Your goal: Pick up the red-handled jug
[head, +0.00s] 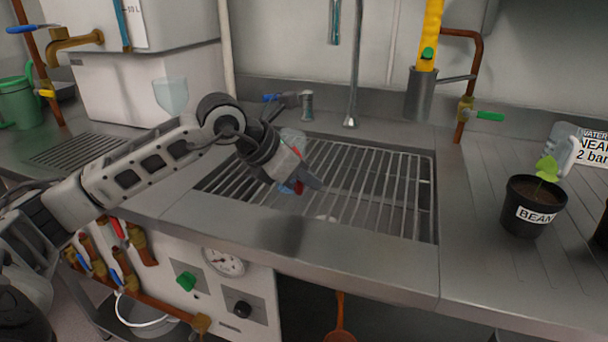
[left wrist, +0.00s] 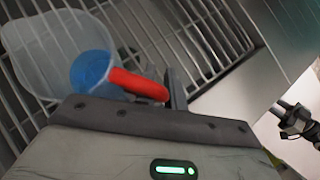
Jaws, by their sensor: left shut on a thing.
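The jug is a clear, translucent vessel with a blue patch and a red handle. In the left wrist view the clear body (left wrist: 45,50) is at the upper left and the red handle (left wrist: 138,84) lies at the jaws. My left gripper (left wrist: 168,98) is shut on the handle. I cannot tell whether the jug touches the grate. My right gripper is not in view.
The barred sink grate (head: 385,190) lies below a thin vertical pipe (head: 353,70). A potted bean plant (head: 530,205) stands to the right beside a white label. A grey cylinder (head: 420,95) holds a yellow tool behind. A clear cup shape (head: 170,95) shows by the white tank.

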